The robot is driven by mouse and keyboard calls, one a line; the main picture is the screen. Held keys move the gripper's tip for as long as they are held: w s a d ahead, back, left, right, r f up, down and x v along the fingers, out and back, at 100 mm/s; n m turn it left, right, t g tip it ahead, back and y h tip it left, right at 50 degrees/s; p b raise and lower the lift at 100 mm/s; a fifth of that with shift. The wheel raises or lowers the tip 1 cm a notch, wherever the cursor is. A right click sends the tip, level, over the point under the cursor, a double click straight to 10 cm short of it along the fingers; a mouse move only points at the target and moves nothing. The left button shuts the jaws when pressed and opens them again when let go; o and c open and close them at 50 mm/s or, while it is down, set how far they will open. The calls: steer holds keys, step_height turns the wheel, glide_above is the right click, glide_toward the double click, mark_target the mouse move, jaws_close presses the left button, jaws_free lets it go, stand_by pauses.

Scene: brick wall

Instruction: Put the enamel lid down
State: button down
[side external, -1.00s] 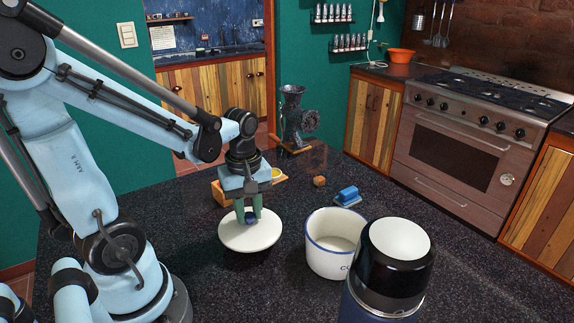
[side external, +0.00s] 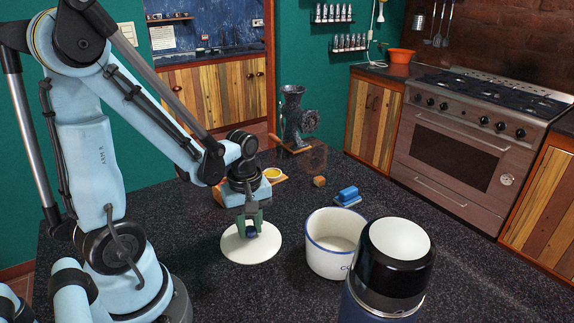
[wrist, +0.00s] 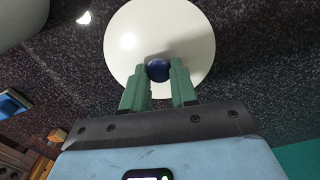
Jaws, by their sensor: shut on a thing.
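The enamel lid (side external: 267,246) is a white disc with a dark blue knob. It is low at the dark speckled countertop, left of the white pot; I cannot tell for sure whether its rim touches the surface. My gripper (side external: 250,231) points down over the lid, its green fingers shut on the knob. In the wrist view the lid (wrist: 125,35) lies beyond the fingertips of my gripper (wrist: 159,76), with the blue knob (wrist: 159,68) between them. The white enamel pot (side external: 325,262) with a blue rim stands upright and uncovered, with lettering on its side.
A large dark canister with a white top (side external: 399,242) stands front right, close to the pot. A blue brush-like item (side external: 348,195), a small brown block (side external: 319,181), a wooden box with a yellow item (side external: 273,174) and a grinder (side external: 294,117) stand behind.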

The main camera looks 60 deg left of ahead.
mark_target(250, 227)
steer(key=c, duration=0.9)
jaws_free()
steer(key=shift+r, duration=6)
steer(key=shift+w+d+m+t, duration=0.65)
steer(key=shift+d+m+t, duration=0.65)
steer(key=shift+m, duration=1.4)
steer(key=shift+w+d+m+t, duration=0.7)
steer(key=shift+d+m+t, duration=0.6)
steer(key=shift+m, duration=1.4)
steer(key=shift+w+d+m+t, duration=0.85)
steer(key=shift+d+m, duration=0.7)
steer(key=shift+m, duration=1.15)
steer(key=shift+s, duration=0.2)
